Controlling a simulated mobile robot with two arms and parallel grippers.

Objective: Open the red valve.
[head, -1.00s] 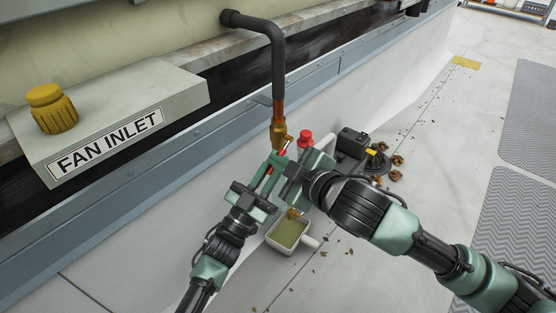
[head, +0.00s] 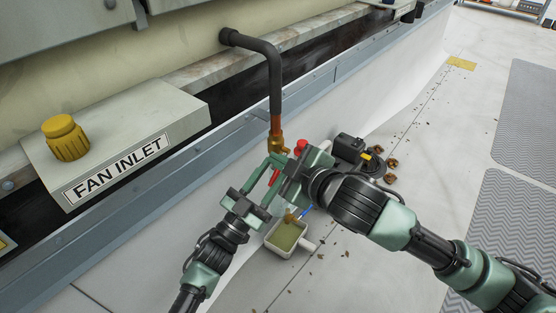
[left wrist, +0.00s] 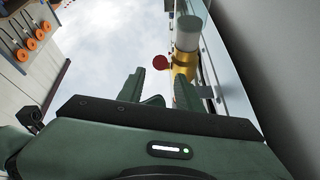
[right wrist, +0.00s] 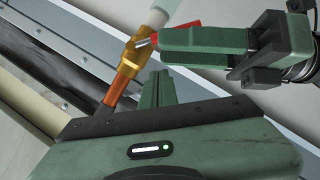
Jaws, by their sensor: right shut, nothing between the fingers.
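A brass valve (head: 276,143) sits at the lower end of a copper pipe; it also shows in the right wrist view (right wrist: 138,55). Its red lever handle (right wrist: 186,24) shows there beside the fingers of my left gripper (right wrist: 180,42). In the head view the left gripper (head: 276,163) is just below the valve, with red showing between its fingers. The left wrist view shows those fingers apart, with a red round end (left wrist: 160,62) beyond them. My right gripper (right wrist: 158,85) is shut and empty, close to the valve; its body hides part of it in the head view.
A pale tray with greenish liquid (head: 285,236) stands on the floor below the grippers. A red cap (head: 301,147) and a black device (head: 352,147) are just beyond them. A box labelled FAN INLET (head: 115,165) with a yellow cap is at left.

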